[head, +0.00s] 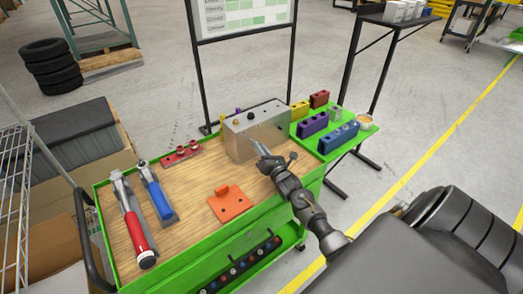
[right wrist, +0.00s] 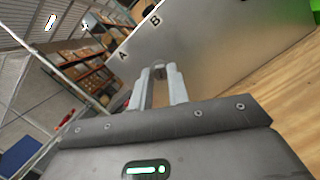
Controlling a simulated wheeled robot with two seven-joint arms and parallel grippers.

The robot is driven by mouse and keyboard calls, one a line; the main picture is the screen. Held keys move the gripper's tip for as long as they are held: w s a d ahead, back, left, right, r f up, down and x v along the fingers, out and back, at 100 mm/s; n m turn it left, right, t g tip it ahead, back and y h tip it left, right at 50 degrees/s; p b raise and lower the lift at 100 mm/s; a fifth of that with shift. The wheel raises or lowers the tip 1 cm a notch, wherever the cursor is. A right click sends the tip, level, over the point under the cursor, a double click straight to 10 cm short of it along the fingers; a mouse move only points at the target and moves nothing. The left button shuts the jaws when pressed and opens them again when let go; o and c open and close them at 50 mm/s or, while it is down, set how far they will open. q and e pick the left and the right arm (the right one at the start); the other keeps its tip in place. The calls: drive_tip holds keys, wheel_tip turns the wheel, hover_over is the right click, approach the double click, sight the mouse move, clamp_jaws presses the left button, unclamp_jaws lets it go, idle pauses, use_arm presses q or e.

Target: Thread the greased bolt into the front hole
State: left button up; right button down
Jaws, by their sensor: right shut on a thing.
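The metal chassis block (head: 243,139) stands on the wooden top of the green cart, with a few small holes or plugs on its upper face. In the right wrist view its grey side (right wrist: 215,50) carries the letters A and B. My right gripper (head: 261,149) is close in front of the block's near face. In the right wrist view my gripper (right wrist: 158,76) is shut on a small grey piece, the bolt (right wrist: 158,67), held at the fingertips. Most of the bolt is hidden, and I cannot tell whether it touches the block. My left gripper is not in view.
An orange bracket (head: 231,204) lies near the front edge. A red-handled tool (head: 138,235) and a blue-handled tool (head: 157,190) lie at left. A red holder (head: 181,155) is behind. Coloured blocks, including a blue one (head: 338,138), and a cup (head: 365,123) stand on the green side shelf.

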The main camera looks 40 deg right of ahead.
drive_tip(key=shift+w, duration=0.1)
drive_tip(key=shift+w+b, duration=0.45)
drive_tip(key=shift+w, duration=0.05)
drive_tip(key=shift+r, duration=0.1)
drive_tip(key=n+b, duration=0.1)
drive_tip(key=n+y, duration=0.1)
drive_tip(key=n, duration=0.1)
drive_tip(key=n+b, duration=0.1)
drive_tip(key=shift+d+f+n+b, duration=0.15)
drive_tip(key=shift+f+n+b, duration=0.15)
drive_tip(key=shift+n+b, duration=0.1)
drive_tip(key=n, duration=0.2)
drive_tip(key=n+y, duration=0.1)
drive_tip(key=n, duration=0.2)
drive_tip(key=n+y+b, duration=0.1)
drive_tip(key=n, duration=0.2)
drive_tip(key=shift+r, duration=0.4)
